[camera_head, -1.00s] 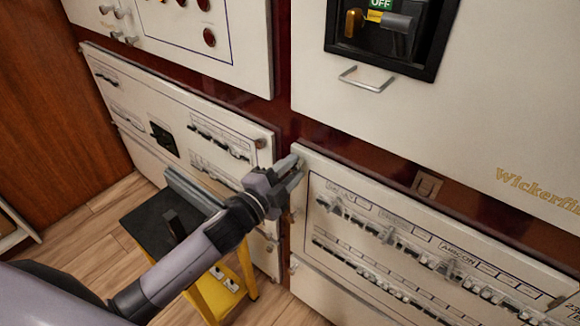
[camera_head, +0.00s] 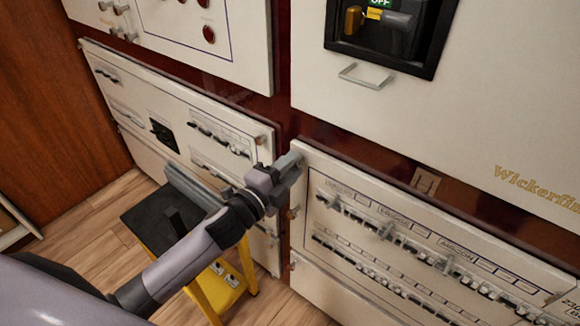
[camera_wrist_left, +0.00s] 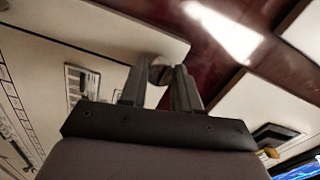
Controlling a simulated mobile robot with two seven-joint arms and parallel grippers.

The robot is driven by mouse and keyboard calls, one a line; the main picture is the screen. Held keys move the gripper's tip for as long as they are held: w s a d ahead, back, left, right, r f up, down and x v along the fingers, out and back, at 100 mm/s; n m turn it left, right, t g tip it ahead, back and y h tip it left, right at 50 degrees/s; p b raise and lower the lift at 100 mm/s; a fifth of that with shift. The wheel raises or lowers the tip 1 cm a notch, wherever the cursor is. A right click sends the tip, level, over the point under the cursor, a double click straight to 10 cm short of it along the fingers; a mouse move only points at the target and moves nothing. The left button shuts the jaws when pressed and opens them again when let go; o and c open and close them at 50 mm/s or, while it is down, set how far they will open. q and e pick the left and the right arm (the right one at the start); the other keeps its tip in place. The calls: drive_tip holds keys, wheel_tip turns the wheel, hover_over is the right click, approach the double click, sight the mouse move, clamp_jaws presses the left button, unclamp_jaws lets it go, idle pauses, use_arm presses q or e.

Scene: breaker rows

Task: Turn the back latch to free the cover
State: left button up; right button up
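My left gripper (camera_head: 290,172) is at the top left corner of the lower right breaker cover (camera_head: 420,215), by the seam with the lower left panel. In the left wrist view a small round metal latch (camera_wrist_left: 160,72) sits between the tips of the two fingers (camera_wrist_left: 163,80). It nearly fills the gap, and I cannot tell whether both fingers touch it. The gripper hides the latch in the head view. Another small latch (camera_head: 293,212) shows lower on the cover's left edge. The cover lies flat in its place. My right gripper is not in view.
A yellow step stool (camera_head: 215,290) with a black top stands below my left arm. The lower left panel (camera_head: 130,85) has switches. Above right is a large panel (camera_head: 470,110) with a handle (camera_head: 365,76) and a recessed breaker. The wooden floor (camera_head: 75,265) is clear at the left.

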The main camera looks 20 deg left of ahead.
use_arm(q)
drive_tip(key=o, duration=0.4)
drive_tip(key=shift+v, duration=3.55)
drive_tip(key=s+f+n+g+y+p, duration=0.1)
drive_tip(key=s+f+n+g+p, duration=0.1)
drive_tip(key=s+n, duration=0.3)
drive_tip(key=s+a+f+n+g+y+p, duration=0.1)
drive_tip(key=s+f+n+g+p, duration=0.1)
drive_tip(key=s+n, duration=0.4)
drive_tip(key=s+a+f+n+g+y+p, duration=0.1)
drive_tip(key=s+f+n+g+y+p, duration=0.1)
drive_tip(key=s+f+n+p, duration=0.2)
drive_tip(key=shift+s+a+f+n+g, duration=0.1)
drive_tip(key=shift+s+f+n+g, duration=0.05)
drive_tip(key=shift+s+f+n, duration=0.4)
drive_tip(key=shift+s+f+n+g, duration=0.15)
drive_tip(key=shift+s+f+n, duration=0.15)
drive_tip(key=shift+s+n, duration=0.45)
